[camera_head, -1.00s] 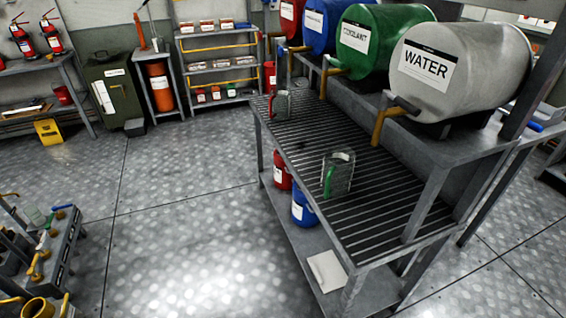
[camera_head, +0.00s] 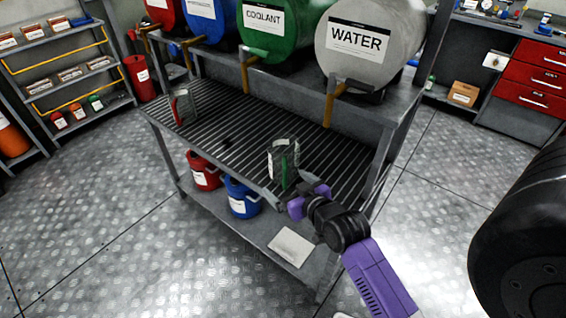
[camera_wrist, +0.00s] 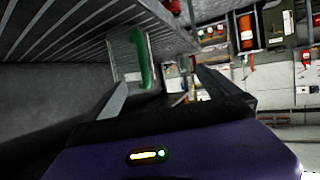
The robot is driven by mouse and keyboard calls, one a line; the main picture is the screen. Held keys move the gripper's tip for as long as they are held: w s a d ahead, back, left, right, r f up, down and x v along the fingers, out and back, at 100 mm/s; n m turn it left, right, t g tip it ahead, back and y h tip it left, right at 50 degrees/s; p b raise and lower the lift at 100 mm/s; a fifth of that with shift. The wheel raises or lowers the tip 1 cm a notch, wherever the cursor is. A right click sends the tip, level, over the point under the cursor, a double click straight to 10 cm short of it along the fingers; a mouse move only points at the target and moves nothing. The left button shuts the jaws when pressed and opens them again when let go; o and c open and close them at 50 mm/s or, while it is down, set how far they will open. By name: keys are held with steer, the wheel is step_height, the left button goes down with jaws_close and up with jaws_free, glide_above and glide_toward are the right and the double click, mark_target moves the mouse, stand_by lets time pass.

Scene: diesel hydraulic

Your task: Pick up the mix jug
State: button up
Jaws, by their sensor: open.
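A clear jug with a green handle (camera_head: 283,160) stands upright on the slatted bench top (camera_head: 225,136), near its front edge. A second jug with a red handle (camera_head: 182,107) stands further left on the same bench. I cannot read a label saying which is the mix jug. My gripper (camera_head: 288,191) is open at the front edge of the bench, close to the green-handled jug. In the wrist view that jug (camera_wrist: 129,58) appears ahead between my spread fingers (camera_wrist: 160,85), with its green handle toward the right finger. I cannot tell whether they touch.
Barrels, including a green coolant barrel (camera_head: 278,30) and a grey water barrel (camera_head: 368,40), lie above the bench, and the water tap (camera_head: 330,104) hangs near the jug. Red (camera_head: 203,171) and blue (camera_head: 241,196) containers stand on the lower shelf. Open floor lies in front.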

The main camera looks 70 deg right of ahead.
mark_target(296, 157)
steer(key=w+d+r+m+h, duration=0.1)
steer(key=d+r+m, duration=0.15)
steer(key=d, duration=0.65)
steer(key=p+x, duration=0.1)
steer(key=x, duration=0.6)
steer(key=shift+f+n+g, duration=0.3)
steer(key=shift+n+g, duration=0.1)
steer(key=shift+n, duration=0.05)
steer(key=shift+c, duration=0.4)
steer(key=c, duration=1.6)
steer(key=shift+w+r, duration=0.1)
